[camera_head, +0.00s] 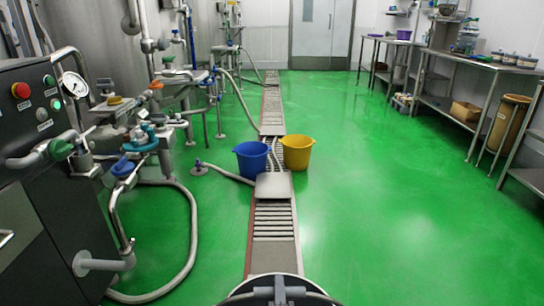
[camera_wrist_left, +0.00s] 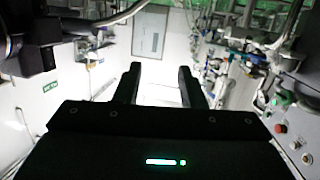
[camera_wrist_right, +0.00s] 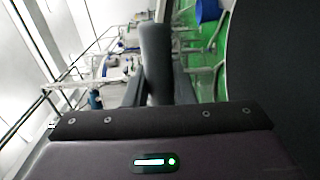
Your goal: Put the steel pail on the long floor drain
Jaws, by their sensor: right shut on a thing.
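The steel pail (camera_head: 256,283) shows only in part at the bottom middle of the head view, as a round rim with a dark bar across it. My right gripper (camera_wrist_right: 158,75) is shut on a grey bar in the right wrist view, which looks like the pail's handle. A large dark curved surface (camera_wrist_right: 280,80) beside it looks like the pail's side. The long floor drain (camera_head: 272,222) runs from the pail's far side away to the back. Whether the pail touches the floor is hidden. My left gripper (camera_wrist_left: 160,88) is open and empty, pointing away from the floor.
A blue bucket (camera_head: 251,161) and a yellow bucket (camera_head: 296,153) stand at the drain's middle, beside a plain cover plate (camera_head: 273,186). Hoses (camera_head: 190,245) and valves lie left. A dark control cabinet (camera_head: 40,200) stands at the left. Green floor (camera_head: 380,210) is clear at the right.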

